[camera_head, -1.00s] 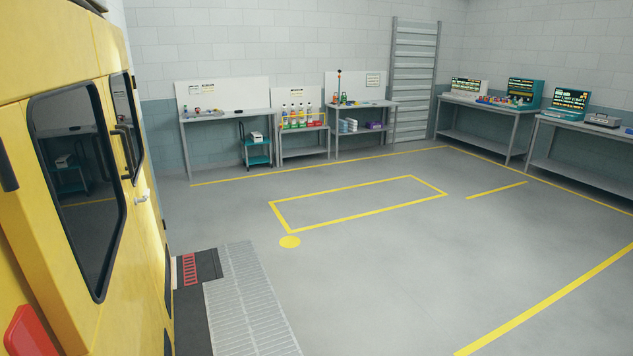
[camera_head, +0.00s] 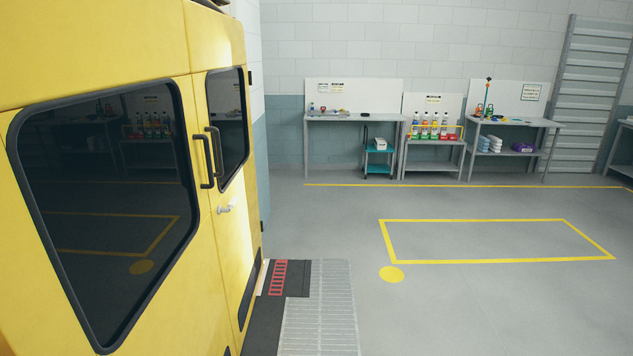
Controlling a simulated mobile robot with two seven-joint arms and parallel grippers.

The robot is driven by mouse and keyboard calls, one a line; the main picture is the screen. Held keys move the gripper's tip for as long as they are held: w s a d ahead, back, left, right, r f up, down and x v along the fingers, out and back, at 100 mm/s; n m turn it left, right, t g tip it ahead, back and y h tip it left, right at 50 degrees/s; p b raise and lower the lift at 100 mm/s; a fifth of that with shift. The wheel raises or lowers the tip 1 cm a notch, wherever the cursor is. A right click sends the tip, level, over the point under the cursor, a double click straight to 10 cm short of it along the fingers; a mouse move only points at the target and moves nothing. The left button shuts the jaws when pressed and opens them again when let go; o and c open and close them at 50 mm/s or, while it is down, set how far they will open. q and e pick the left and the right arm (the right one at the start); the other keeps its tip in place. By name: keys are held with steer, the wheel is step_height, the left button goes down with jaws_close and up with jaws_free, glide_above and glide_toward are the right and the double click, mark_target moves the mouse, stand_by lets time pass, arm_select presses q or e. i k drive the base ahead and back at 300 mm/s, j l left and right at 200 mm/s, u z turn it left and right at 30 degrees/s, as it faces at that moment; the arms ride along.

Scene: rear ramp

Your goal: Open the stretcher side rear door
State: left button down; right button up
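The yellow vehicle's rear stands at the left. Its nearer door (camera_head: 205,290) has a large dark window (camera_head: 105,200) and fills the left side. The farther door (camera_head: 238,240) is narrower in view, with a smaller dark window (camera_head: 227,115). Two black vertical handles, a nearer one (camera_head: 206,160) and a farther one (camera_head: 217,150), sit at the seam between the doors. A small silver latch handle (camera_head: 226,208) is below them on the farther door. Both doors look shut. Which one is the stretcher side I cannot tell. Neither of my grippers is in view.
A grey ribbed ramp or step (camera_head: 320,310) with a red-marked black plate (camera_head: 278,278) lies below the doors. The floor (camera_head: 480,315) to the right is clear, with a yellow marked rectangle (camera_head: 490,262). Workbenches (camera_head: 355,117) and a teal cart (camera_head: 379,158) stand along the back wall.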

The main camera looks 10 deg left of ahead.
mark_target(220, 78)
steer(key=i+l+u, duration=0.2)
steer(key=i+u, duration=0.3)
steer(key=i+l+u, duration=0.3)
steer(key=u, duration=0.15)
steer(key=i+l+u, duration=0.3)
steer(key=l+u, duration=0.2)
steer(key=i+u, duration=0.1)
steer(key=u, duration=0.25)
steer(key=l+u, duration=0.1)
steer(key=u, duration=0.25)
steer(key=i+u, duration=0.1)
steer(key=u, duration=0.25)
steer(key=l, duration=0.1)
